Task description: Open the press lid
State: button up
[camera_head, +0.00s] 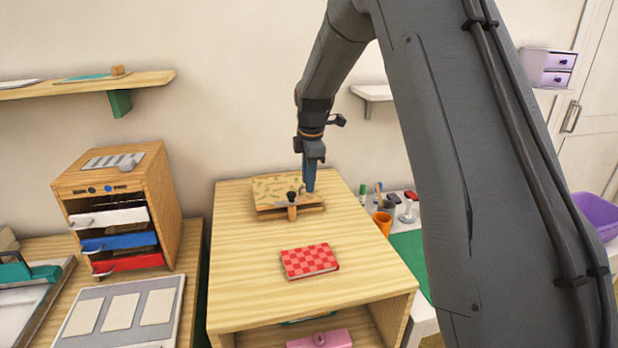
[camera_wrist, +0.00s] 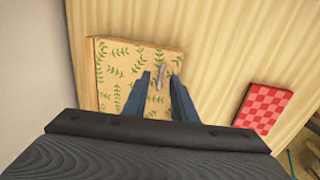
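The press (camera_head: 262,205) sits at the back of the wooden cabinet top. My gripper (camera_head: 310,188) is at the right side of the lid, pointing down. In the wrist view, my gripper (camera_wrist: 162,78) has its two blue fingers apart, either side of the handle. Whether they touch it cannot be told.
A red checkered book (camera_head: 309,261) lies on the cabinet top (camera_head: 236,285) in front of the press. A wooden drawer unit (camera_head: 160,190) stands to the left. An orange cup (camera_head: 383,222) and several stamps stand to the right. The wall is close behind.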

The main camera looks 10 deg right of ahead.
grip_shut()
dwell(1.4)
